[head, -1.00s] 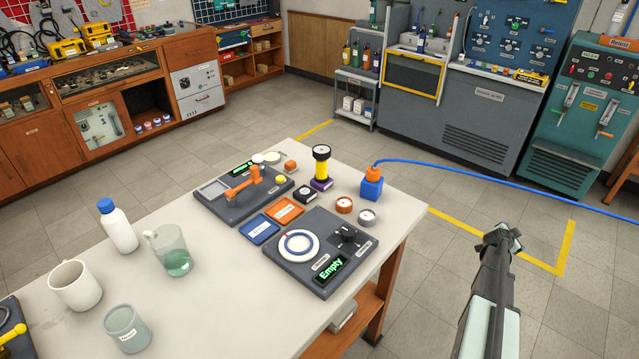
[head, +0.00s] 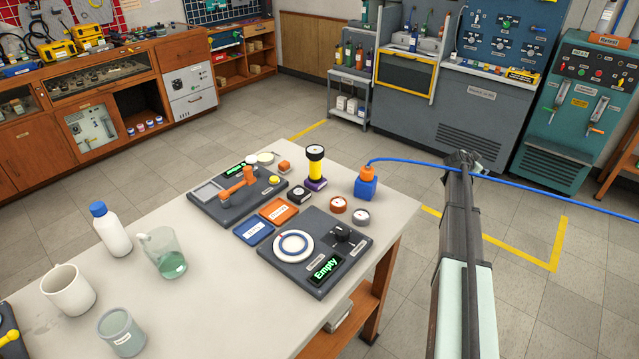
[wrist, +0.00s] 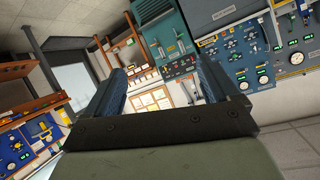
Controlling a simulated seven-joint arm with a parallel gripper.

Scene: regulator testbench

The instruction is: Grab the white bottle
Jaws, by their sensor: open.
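The white bottle (head: 113,234) with a blue cap stands upright on the left part of the light table, behind the white mug and left of the glass beaker. My gripper (head: 463,158) is off the table's right side, over the floor, far from the bottle. In the wrist view, its two fingers (wrist: 160,95) stand apart with nothing between them. The wrist view faces the room's wall and cabinets, and the bottle is not in it.
On the table (head: 190,310) are a white mug (head: 68,293), a beaker (head: 168,258), a grey cup (head: 122,335), and two dark test panels (head: 315,262). A blue block (head: 366,187) carries a blue hose (head: 530,190) that runs right, behind my arm.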

